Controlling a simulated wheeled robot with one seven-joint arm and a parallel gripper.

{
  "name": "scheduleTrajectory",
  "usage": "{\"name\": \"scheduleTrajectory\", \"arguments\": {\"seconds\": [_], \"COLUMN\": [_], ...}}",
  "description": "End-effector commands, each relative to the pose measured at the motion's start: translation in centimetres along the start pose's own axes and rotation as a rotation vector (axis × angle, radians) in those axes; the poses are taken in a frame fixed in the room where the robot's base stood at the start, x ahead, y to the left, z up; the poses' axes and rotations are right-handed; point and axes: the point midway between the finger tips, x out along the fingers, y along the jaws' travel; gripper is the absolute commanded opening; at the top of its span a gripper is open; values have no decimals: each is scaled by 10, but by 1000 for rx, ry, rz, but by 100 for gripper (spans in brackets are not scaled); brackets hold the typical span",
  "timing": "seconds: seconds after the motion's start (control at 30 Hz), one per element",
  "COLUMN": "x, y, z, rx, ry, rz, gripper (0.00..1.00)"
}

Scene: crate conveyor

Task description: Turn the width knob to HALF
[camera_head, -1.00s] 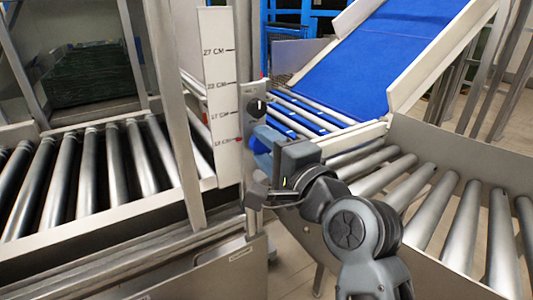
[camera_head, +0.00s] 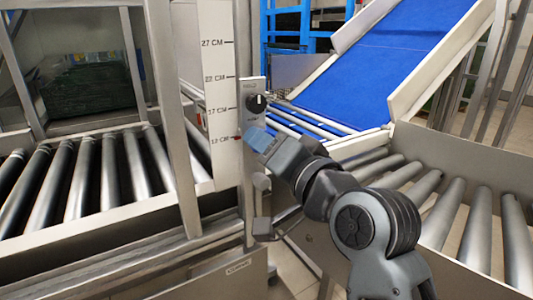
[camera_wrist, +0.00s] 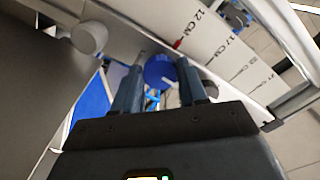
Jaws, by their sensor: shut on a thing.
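A blue round knob (camera_wrist: 158,68) sits between the two fingers of my gripper (camera_wrist: 161,74) in the wrist view. My gripper is shut on it. A black knob (camera_head: 257,104) with a pale pointer mark is higher on the same panel, above my fingers. The small lettering on the panel is too small to read, so I cannot tell a HALF mark.
A white scale (camera_head: 216,80) in centimetres stands left of the panel, with a red mark near 12 CM. A grey knob (camera_head: 262,181) and a lever (camera_head: 263,229) are below my gripper. Roller tracks lie left and right; a blue belt (camera_head: 390,60) slopes behind.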

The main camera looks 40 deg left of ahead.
Motion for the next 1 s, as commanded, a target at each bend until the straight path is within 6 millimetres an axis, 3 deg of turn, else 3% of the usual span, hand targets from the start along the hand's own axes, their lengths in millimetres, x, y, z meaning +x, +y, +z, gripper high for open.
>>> {"name": "scheduleTrajectory", "arguments": {"seconds": [0.67,0.7,0.93,1.0], "x": [0,0,0,0], "y": [0,0,0,0], "z": [1,1,0,0], "rx": [-56,-56,-55,-55], "ry": [-2,-2,-1,-1], "rz": [1,1,0,0], "gripper": [12,46,68,68]}}
